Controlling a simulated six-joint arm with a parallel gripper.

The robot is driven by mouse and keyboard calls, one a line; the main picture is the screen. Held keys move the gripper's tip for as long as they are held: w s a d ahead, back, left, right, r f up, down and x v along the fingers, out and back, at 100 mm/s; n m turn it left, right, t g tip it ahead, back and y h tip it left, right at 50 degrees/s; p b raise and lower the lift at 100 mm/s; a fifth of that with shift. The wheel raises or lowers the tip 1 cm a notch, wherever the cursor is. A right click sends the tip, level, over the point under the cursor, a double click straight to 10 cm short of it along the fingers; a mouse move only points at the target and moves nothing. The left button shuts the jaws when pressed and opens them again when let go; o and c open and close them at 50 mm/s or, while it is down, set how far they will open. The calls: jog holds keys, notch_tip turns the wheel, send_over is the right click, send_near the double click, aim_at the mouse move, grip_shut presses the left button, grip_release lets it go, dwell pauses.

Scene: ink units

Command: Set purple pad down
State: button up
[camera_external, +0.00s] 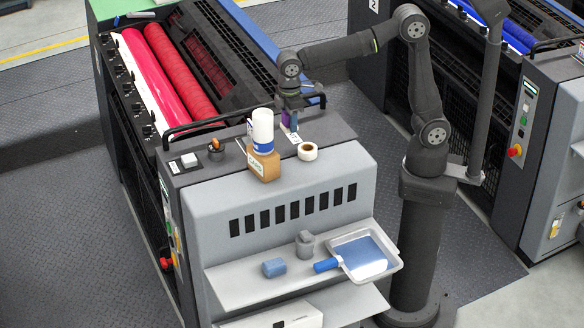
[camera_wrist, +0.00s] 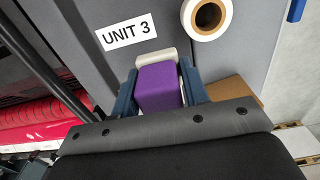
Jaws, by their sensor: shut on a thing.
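The purple pad (camera_wrist: 157,88) is between the two dark blue fingers of my gripper (camera_wrist: 158,92) in the wrist view. In the external view the purple pad (camera_external: 286,118) shows as a small purple patch at my gripper (camera_external: 290,118), above the top of the grey ink unit. My gripper is shut on the pad. A pale rounded edge shows just beyond the pad in the wrist view. I cannot tell whether the pad touches the unit's top.

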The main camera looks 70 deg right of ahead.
aim_at(286, 153)
jog(key=a, duration=0.1)
jog(key=a+f, duration=0.2)
jog(key=a, duration=0.1)
jog(key=shift+f, duration=2.15)
jog(key=shift+f, duration=0.2)
jog(key=o, duration=1)
notch_tip(286, 153, up, 12)
jog(key=shift+r, duration=0.2)
jog(key=shift+c, duration=0.4)
